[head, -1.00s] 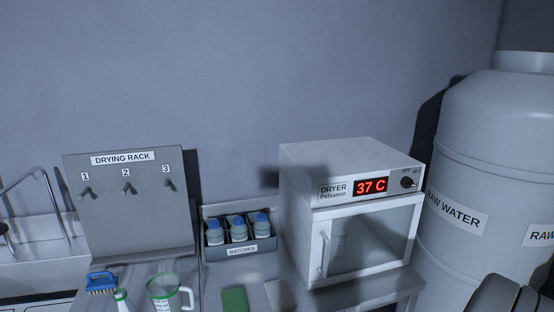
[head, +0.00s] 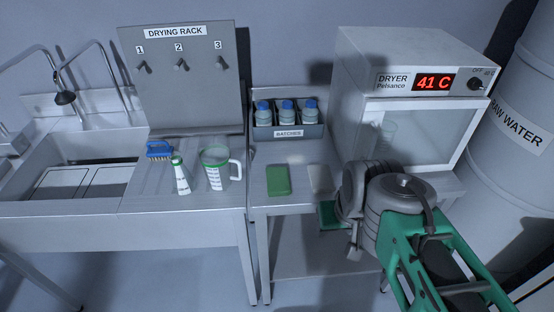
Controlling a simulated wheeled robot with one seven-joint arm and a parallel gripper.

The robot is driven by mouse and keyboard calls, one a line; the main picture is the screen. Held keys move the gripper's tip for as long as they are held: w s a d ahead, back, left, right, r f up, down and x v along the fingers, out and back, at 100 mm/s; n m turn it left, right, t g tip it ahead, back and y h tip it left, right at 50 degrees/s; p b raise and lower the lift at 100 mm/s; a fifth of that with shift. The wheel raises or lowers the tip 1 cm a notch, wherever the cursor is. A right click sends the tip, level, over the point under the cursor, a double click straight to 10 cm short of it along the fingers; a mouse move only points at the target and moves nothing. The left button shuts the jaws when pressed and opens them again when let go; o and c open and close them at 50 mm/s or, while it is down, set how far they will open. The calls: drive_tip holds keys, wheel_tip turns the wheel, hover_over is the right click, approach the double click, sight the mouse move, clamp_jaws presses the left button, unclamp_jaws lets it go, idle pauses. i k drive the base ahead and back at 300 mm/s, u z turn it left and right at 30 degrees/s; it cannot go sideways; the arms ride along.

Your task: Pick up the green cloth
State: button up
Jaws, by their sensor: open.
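The green cloth (head: 278,181) lies flat and folded, as a small rectangle, on the steel table in front of the batches rack. My gripper (head: 353,242) is at the end of my grey and green arm, to the right of the cloth and lower in the picture. It is open, apart from the cloth, and partly hidden by my own wrist. A second, darker green patch shows just left of my gripper; I cannot tell what it is.
A pale flat piece (head: 320,178) lies right of the cloth. The batches rack (head: 289,132) with blue-capped bottles stands behind, the dryer (head: 412,75) to the right.

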sight(278, 180)
drive_tip(key=z, duration=0.5)
drive_tip(key=i, duration=0.55)
drive_tip(key=u, duration=3.25)
